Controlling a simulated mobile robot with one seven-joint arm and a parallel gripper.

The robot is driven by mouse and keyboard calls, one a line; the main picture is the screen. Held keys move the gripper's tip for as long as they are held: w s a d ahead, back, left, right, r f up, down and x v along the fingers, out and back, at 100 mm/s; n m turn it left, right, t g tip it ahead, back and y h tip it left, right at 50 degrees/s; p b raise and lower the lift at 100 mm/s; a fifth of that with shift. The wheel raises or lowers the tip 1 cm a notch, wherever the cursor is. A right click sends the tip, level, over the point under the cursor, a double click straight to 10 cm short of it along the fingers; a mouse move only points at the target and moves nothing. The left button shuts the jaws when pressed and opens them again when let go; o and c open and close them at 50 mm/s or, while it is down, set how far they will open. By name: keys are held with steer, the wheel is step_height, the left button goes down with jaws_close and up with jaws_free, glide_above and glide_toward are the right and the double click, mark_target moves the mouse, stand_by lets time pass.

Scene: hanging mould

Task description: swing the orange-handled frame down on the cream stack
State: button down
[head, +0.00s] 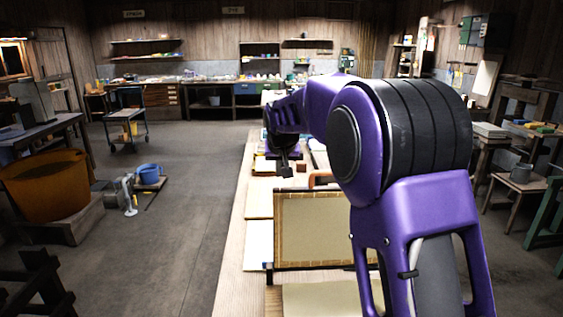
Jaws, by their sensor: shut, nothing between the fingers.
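The frame (312,228), a tan-bordered panel with a pale screen, stands about upright on the long bench. Part of an orange handle (320,180) shows at its top edge, partly hidden by my arm. A flat cream stack (318,299) lies at the near end of the bench, in front of the frame's lower edge; my arm covers its right side. My gripper (286,171) is small and dark in the view, pointing down, left of and apparently beyond the handle. It looks shut and empty, apart from the handle.
More pale sheets or pads (258,243) lie along the bench's left side. Small items on the bench's far part are mostly hidden by my arm. An orange tub (45,187) and a blue bucket (149,173) stand on the left.

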steer(key=shift+s+f, duration=0.95)
steer(key=shift+s, duration=0.25)
steer(key=shift+s+f+b, duration=0.1)
steer(key=shift+b, duration=0.25)
